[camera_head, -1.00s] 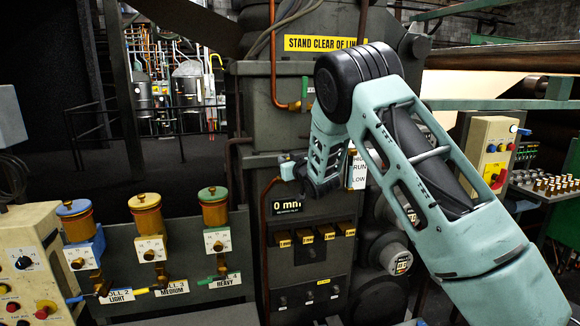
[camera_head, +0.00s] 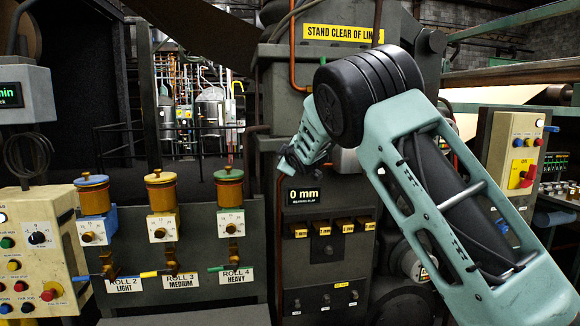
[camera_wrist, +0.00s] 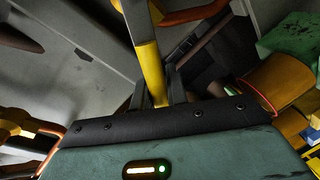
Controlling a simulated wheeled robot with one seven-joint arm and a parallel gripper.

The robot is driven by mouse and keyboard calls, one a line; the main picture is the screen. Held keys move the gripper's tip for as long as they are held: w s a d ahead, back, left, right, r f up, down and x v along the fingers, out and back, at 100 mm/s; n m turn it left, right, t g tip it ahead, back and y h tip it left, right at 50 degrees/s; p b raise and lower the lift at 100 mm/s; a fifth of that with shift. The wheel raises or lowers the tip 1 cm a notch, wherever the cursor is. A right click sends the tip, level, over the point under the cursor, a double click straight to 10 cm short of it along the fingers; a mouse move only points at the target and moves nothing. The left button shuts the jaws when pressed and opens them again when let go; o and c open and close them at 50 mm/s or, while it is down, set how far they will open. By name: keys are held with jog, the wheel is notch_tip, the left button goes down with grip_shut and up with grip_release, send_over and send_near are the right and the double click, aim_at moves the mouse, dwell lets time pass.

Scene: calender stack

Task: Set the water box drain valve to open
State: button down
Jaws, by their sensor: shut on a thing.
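In the wrist view a yellow lever or bar (camera_wrist: 148,72) runs between the dark fingers of my gripper (camera_wrist: 150,62), which is shut on it. Its far end leaves the top of the picture, so I cannot tell what it belongs to or how far it is turned. In the head view my gripper (camera_head: 290,163) is at the left side of the dark machine column (camera_head: 275,110), just above the 0 mm display (camera_head: 304,196). The lever does not show there. No label for the water box drain valve is readable, and my arm covers part of the column.
Brass cups (camera_head: 162,195) with dials stand on a cabinet at left, with coloured levers below. A cream control panel (camera_head: 35,255) is at the far left, another (camera_head: 517,150) at right. A copper pipe (camera_head: 291,60) runs down the column. An orange cylinder (camera_wrist: 270,85) is close in the wrist view.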

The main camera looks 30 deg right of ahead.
jog(key=f+n+b, duration=0.1)
jog(key=b, duration=0.2)
jog(key=f+n+h+b, duration=0.1)
jog(key=f+n+b, duration=0.1)
jog(key=a+f+n+b, duration=0.1)
jog(key=f+n+b, duration=0.1)
jog(key=b, duration=0.1)
jog(key=shift+w+a+g+h+b, duration=0.1)
jog(key=shift+w+g+h+b, duration=0.05)
jog(key=shift+g+h+b, duration=0.2)
jog(key=shift+n, duration=0.3)
jog(key=c, duration=1.4)
grip_release()
jog(key=shift+r, duration=0.1)
jog(key=shift+b+v, duration=2.25)
jog(key=shift+v, duration=6.45)
jog(key=shift+r, duration=0.1)
